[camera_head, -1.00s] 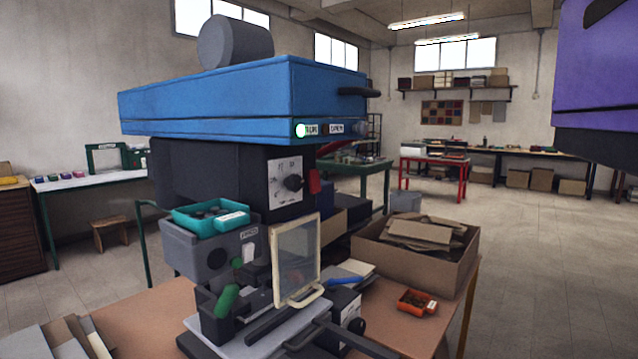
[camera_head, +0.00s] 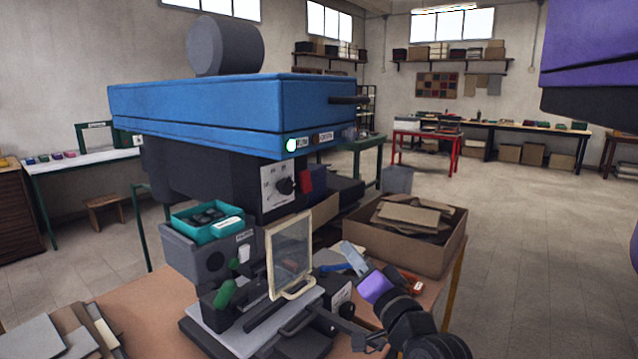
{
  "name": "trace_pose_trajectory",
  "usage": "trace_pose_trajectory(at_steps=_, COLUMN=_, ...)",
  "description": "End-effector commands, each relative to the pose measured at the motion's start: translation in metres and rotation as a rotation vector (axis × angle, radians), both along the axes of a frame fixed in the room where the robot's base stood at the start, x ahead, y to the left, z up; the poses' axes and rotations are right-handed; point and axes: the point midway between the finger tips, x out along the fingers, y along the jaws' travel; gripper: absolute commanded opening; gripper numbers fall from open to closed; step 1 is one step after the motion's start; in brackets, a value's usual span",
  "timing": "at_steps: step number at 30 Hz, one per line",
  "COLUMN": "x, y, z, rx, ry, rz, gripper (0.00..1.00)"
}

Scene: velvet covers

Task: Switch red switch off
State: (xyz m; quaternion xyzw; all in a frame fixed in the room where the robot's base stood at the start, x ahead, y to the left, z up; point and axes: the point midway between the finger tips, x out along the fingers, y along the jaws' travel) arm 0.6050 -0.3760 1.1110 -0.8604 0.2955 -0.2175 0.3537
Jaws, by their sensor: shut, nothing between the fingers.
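The red switch (camera_head: 306,180) sits on the right side of the dark machine head, beside the white dial panel (camera_head: 279,186) with its black knob. It is small here, and I cannot tell its position. My gripper (camera_head: 349,253) is at the lower right, shut and empty, pointing up and left. It is below and to the right of the switch in the picture, clearly apart from it.
A clear framed guard (camera_head: 289,255) stands in front of the machine. A cardboard box (camera_head: 440,247) of scraps is behind my gripper. A teal bin (camera_head: 190,230) sits on the grey box at left. Part of an orange tray (camera_head: 415,284) shows beside my arm.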

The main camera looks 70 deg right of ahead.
Motion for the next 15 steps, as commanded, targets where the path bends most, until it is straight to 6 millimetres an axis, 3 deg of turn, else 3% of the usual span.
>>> trace_pose_trajectory(at_steps=1, x=-0.004, y=-0.014, z=0.024, rx=0.018, ry=-0.034, rz=0.003, gripper=0.00)
trace_pose_trajectory(at_steps=7, x=-0.017, y=-0.048, z=0.083, rx=0.136, ry=-0.134, rz=0.077, gripper=0.00)
trace_pose_trajectory(at_steps=15, x=-0.035, y=-0.059, z=0.154, rx=0.351, ry=-0.186, rz=0.258, gripper=0.00)
